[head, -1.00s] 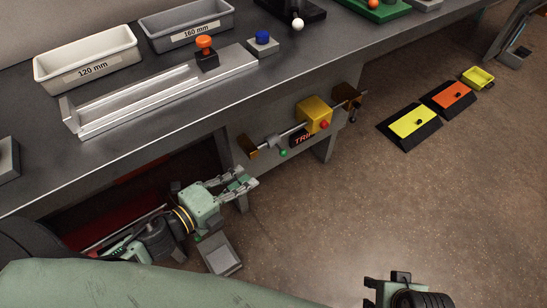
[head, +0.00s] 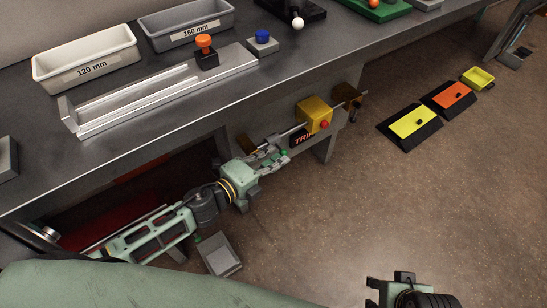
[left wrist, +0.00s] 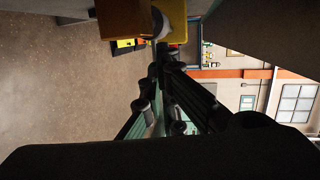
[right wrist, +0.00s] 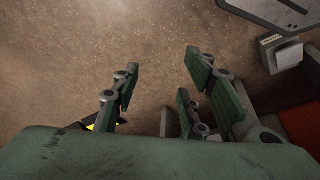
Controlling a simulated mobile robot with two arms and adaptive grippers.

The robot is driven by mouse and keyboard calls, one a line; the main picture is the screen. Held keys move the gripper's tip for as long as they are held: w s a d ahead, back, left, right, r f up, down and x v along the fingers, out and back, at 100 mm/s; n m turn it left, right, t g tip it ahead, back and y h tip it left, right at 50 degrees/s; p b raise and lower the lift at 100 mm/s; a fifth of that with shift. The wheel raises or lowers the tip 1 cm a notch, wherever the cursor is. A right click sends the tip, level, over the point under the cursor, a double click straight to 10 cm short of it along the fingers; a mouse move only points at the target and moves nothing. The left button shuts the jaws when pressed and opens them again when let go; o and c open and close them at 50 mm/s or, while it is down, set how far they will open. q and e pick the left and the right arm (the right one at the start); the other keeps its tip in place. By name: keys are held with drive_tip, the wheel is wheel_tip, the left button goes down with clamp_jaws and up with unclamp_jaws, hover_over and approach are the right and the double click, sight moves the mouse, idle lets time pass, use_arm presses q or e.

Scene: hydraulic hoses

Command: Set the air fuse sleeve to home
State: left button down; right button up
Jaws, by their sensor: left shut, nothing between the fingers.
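The air fuse is on the bench's front face: a thin rod (head: 345,103) between brass brackets, with a yellow block (head: 313,113), a red button (head: 325,124) and a dark TRIP label (head: 300,137). I cannot clearly single out the sleeve. My left gripper (head: 279,156) is shut and empty, its fingers at the rod's left end, partly covering it and the left bracket. My right gripper (right wrist: 160,88) is open and empty above the floor.
The bench top above holds a 120 mm tray (head: 85,62), a 160 mm tray (head: 187,28), a metal channel (head: 155,95) and a blue button box (head: 262,42). Yellow (head: 413,122) and orange (head: 448,95) pedals lie on the floor at right. The floor between is clear.

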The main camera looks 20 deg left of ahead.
sight(286, 151)
use_arm(q)
drive_tip(key=w+d, duration=0.1)
drive_tip(key=w+d+p, duration=0.1)
drive_tip(key=w, duration=0.1)
drive_tip(key=shift+w+d, duration=0.3)
drive_tip(key=shift+d, duration=0.1)
drive_tip(key=shift+r, duration=0.1)
use_arm(e)
wheel_tip(286, 151, down, 4)
drive_tip(key=shift+w+a+r, duration=0.1)
use_arm(q)
drive_tip(key=shift+r, duration=0.1)
